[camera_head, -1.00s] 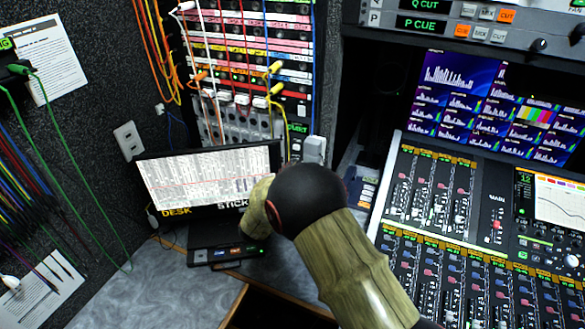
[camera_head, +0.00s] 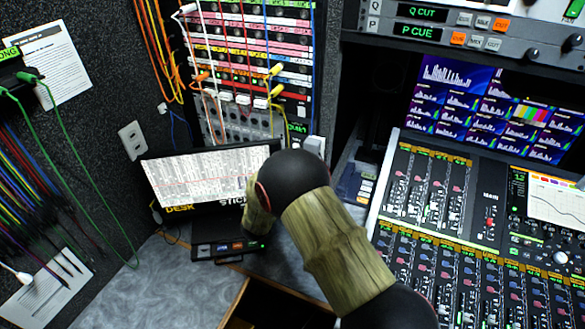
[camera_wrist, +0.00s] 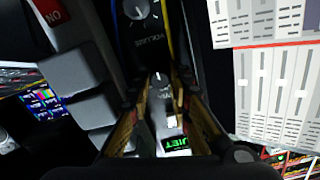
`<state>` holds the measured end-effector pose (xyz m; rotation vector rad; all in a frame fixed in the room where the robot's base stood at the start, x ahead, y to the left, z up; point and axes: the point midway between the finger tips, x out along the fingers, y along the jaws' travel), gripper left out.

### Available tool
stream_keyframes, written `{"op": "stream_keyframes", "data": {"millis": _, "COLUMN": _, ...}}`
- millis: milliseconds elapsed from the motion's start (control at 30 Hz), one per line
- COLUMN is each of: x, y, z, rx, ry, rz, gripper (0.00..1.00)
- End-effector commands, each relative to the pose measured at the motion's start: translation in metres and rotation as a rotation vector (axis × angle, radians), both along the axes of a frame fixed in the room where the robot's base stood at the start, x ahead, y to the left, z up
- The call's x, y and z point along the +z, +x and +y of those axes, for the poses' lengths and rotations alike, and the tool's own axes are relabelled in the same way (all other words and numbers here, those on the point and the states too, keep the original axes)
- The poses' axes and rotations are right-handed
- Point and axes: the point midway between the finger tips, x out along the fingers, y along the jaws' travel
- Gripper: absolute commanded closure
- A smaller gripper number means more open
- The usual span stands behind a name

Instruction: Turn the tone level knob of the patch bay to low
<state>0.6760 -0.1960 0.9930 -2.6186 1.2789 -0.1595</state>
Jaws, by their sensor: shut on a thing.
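The patch bay (camera_head: 250,65) stands upright at the back, with rows of coloured strips and plugged cables. In the wrist view a small dark knob (camera_wrist: 159,80) with a white pointer line sits between my fingertips, and my gripper (camera_wrist: 160,86) is shut on it. The pointer points roughly to the top of that picture. Below it is a green lit label (camera_wrist: 178,142), partly readable as "QUIET". I cannot read a tone level label. In the head view my arm hides the gripper and the knob.
A knob marked volume (camera_wrist: 140,12) lies just beyond the held one. Grey blocks (camera_wrist: 85,90) stand close on the left in the wrist view. A laptop-like screen (camera_head: 205,175) stands below the patch bay. A mixing console (camera_head: 470,230) fills the right. Cables hang over the bay.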

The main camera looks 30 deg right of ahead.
Motion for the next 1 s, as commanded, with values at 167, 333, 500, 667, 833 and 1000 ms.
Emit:
{"op": "stream_keyframes", "data": {"millis": 167, "x": -0.0009, "y": -0.0002, "z": 0.0002, "rx": 0.0, "ry": -0.002, "rz": 0.004, "gripper": 1.0}}
{"op": "stream_keyframes", "data": {"millis": 333, "x": -0.0008, "y": -0.0002, "z": 0.0002, "rx": 0.0, "ry": -0.001, "rz": 0.003, "gripper": 1.0}}
{"op": "stream_keyframes", "data": {"millis": 500, "x": -0.0006, "y": -0.0001, "z": 0.0002, "rx": 0.0, "ry": 0.0, "rz": 0.002, "gripper": 0.71}}
{"op": "stream_keyframes", "data": {"millis": 667, "x": -0.0002, "y": 0.0, "z": 0.0001, "rx": 0.0, "ry": 0.0, "rz": 0.002, "gripper": 0.62}}
{"op": "stream_keyframes", "data": {"millis": 833, "x": 0.0, "y": 0.0001, "z": 0.0001, "rx": 0.0, "ry": -0.001, "rz": 0.001, "gripper": 0.61}}
{"op": "stream_keyframes", "data": {"millis": 1000, "x": -0.0002, "y": 0.0002, "z": 0.0002, "rx": 0.001, "ry": 0.008, "rz": -0.011, "gripper": 0.61}}
